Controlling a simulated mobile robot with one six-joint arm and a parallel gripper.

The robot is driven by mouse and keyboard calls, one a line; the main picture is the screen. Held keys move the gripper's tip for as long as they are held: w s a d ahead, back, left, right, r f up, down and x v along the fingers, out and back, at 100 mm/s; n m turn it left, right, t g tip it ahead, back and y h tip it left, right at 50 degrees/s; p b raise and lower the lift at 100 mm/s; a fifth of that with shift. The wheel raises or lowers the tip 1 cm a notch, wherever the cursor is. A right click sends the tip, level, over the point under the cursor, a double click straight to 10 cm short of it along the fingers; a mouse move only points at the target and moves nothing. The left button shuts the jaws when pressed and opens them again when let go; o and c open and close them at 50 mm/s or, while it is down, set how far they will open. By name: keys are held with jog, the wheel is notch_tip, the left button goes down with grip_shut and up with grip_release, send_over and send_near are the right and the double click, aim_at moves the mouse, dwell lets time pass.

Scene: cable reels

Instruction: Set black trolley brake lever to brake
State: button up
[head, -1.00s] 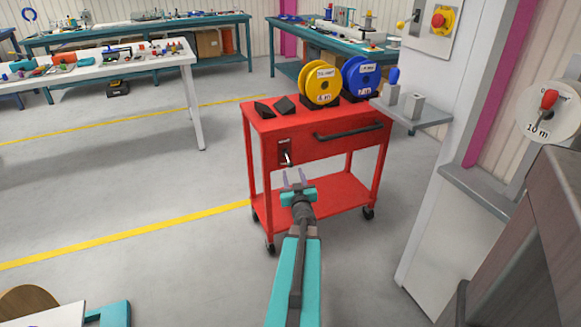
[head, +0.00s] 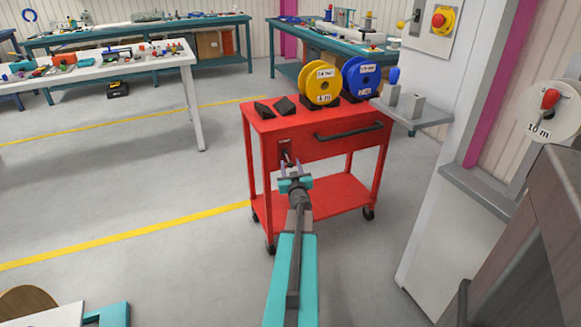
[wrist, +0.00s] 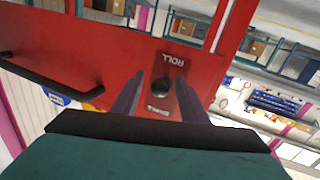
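The red trolley (head: 300,134) stands on the floor with a small label plate on its front panel, left of the long black handle. The black brake lever (head: 287,156) sticks out of that plate. In the wrist view the lever (wrist: 161,86) shows nearly end-on between the words ROLL and BRAKE; which way it is set is hard to tell. My gripper (head: 291,166) is open in front of the lever. In the wrist view its two fingers (wrist: 160,80) stand on either side of the lever, with gaps visible; contact is not seen.
A yellow reel (head: 320,83), a blue reel (head: 361,77) and dark wedge blocks (head: 284,105) sit on the trolley top. The black handle (head: 348,131) lies right of the lever. A grey shelf (head: 430,117) juts out at the right. The floor left of the trolley is free.

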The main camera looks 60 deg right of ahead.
grip_shut()
jog(key=shift+s+d+r+p, duration=0.1)
jog(key=shift+s+d+p, duration=0.1)
jog(key=shift+p, duration=0.1)
dwell(0.3)
